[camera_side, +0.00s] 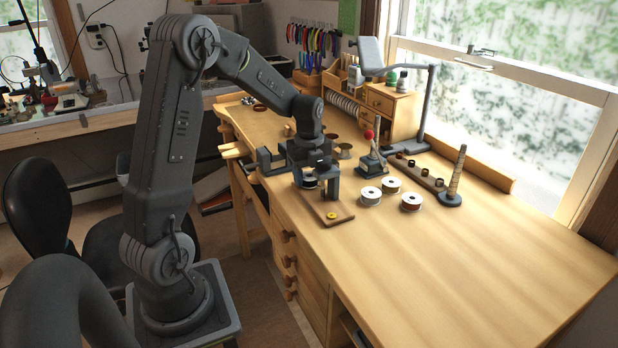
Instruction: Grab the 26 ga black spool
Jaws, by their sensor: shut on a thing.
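My gripper (316,184) points down over the left edge area of the wooden workbench. It is shut on a small spool with a pale rim and dark winding, which I take as the black spool (310,182). The gripper's fingers partly hide this spool, and no gauge label can be read. The spool is above or close to a small brown board; whether it touches the board I cannot tell.
The brown board (328,212) bears a small yellow disc (331,215). A red-balled stand (372,162) is behind. The bench's front right (480,270) is clear.

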